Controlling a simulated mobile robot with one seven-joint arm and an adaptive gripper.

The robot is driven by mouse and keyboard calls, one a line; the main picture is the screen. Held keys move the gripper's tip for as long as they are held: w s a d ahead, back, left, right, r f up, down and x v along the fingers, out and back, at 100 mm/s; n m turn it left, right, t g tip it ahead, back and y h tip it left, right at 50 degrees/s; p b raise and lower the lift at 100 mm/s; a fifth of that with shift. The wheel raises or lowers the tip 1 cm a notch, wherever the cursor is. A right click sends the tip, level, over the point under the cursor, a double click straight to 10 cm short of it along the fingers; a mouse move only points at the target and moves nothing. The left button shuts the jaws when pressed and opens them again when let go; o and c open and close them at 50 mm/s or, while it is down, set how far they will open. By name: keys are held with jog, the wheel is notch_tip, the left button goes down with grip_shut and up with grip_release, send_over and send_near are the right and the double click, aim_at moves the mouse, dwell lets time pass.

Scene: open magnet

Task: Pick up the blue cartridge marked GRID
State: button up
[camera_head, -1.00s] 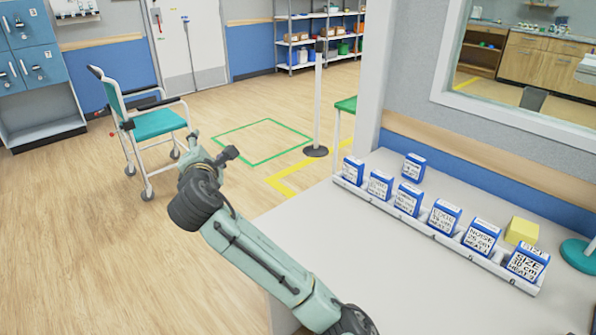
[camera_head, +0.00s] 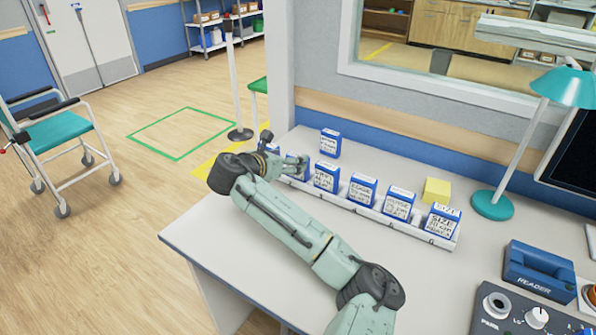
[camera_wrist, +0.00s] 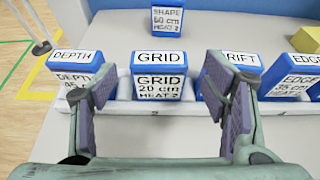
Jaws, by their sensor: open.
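The blue cartridge marked GRID (camera_wrist: 159,62) stands upright in the rack, its white label facing me, centred between my fingers in the wrist view. In the head view the GRID cartridge (camera_head: 297,160) is partly hidden by my gripper. My gripper (camera_wrist: 158,88) is open and empty, with one finger on each side of GRID in the picture. The left finger overlaps the DEPTH cartridge (camera_wrist: 75,62) and the right finger overlaps the DRIFT cartridge (camera_wrist: 238,60). I cannot tell whether the fingers touch any cartridge.
The white rack (camera_head: 385,222) holds several blue cartridges close together. A SHAPE cartridge (camera_head: 330,143) stands alone behind it. A yellow block (camera_head: 437,190), a teal lamp (camera_head: 492,205) and a reader (camera_head: 540,270) are to the right. The front left tabletop is clear.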

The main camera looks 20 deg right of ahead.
jog(key=b+x, duration=0.1)
jog(key=x, duration=0.1)
jog(key=b+x, duration=0.2)
jog(key=x, duration=0.1)
jog(key=shift+s+a+f, duration=0.1)
jog(key=shift+a+f, duration=0.05)
jog(key=shift+f, duration=0.3)
jog(key=shift+w+d, duration=0.25)
jog(key=shift+d, duration=0.05)
jog(key=c, duration=1)
